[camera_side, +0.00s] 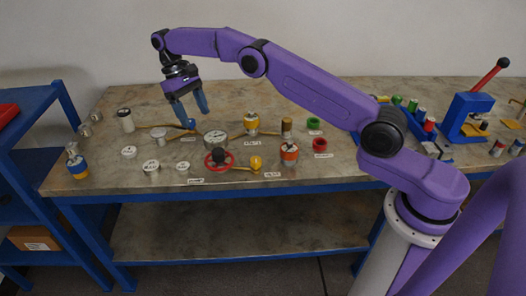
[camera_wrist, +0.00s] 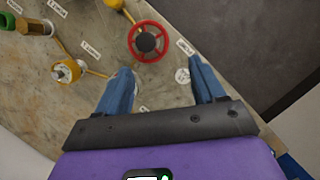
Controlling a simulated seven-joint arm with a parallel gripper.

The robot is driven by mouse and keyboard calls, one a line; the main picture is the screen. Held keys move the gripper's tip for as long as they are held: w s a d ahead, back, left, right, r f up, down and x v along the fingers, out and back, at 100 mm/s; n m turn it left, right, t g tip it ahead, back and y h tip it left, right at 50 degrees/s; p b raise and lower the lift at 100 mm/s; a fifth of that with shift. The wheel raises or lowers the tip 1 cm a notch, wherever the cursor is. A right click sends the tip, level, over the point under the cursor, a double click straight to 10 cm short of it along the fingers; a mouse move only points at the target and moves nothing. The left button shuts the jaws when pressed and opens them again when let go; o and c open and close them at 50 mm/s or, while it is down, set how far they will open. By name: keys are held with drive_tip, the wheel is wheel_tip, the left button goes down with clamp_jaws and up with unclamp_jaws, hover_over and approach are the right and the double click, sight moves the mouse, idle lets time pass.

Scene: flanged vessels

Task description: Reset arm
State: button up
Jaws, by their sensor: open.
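My gripper (camera_side: 187,112) hangs from my purple arm above the left half of the table, with blue fingers pointing down. In the wrist view my gripper (camera_wrist: 165,88) has its two blue fingers spread apart with nothing between them. It is open and empty. In the wrist view a red handwheel with a black hub (camera_wrist: 147,41) lies beyond the fingertips; it also shows in the side view (camera_side: 219,160) near the table's front edge. Several small flanged vessels stand below and around my gripper, including a yellow-and-white one (camera_side: 251,124) and an orange one (camera_side: 289,153).
Round white lids and jars, such as one jar (camera_side: 125,120), stand at the left. A blue-and-yellow vessel (camera_side: 77,166) is at the front left corner. A blue press with a red lever (camera_side: 487,76) stands at the right. Blue shelving (camera_side: 32,132) flanks the left.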

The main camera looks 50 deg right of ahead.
drive_tip(key=s+a+r+n+t, duration=0.1)
drive_tip(key=s+a+r+n, duration=0.25)
drive_tip(key=s, duration=0.55)
drive_tip(key=s+a+r+n+t, duration=0.1)
drive_tip(key=s+a+r+n, duration=0.15)
drive_tip(key=s+r, duration=0.45)
drive_tip(key=s+d+f+n, duration=0.1)
drive_tip(key=s+d, duration=0.3)
drive_tip(key=s, duration=0.5)
drive_tip(key=s+d+f+n+t, duration=0.1)
drive_tip(key=s+d+f+n, duration=0.1)
drive_tip(key=s, duration=0.7)
drive_tip(key=s+d+f+n+t, duration=0.1)
drive_tip(key=s+d, duration=0.4)
drive_tip(key=s, duration=0.5)
drive_tip(key=shift+d+f+n+y, duration=0.4)
drive_tip(key=shift+f+n, duration=0.2)
drive_tip(key=shift+f, duration=0.15)
drive_tip(key=shift+w+a, duration=0.1)
drive_tip(key=shift+c, duration=0.6)
idle(1.6)
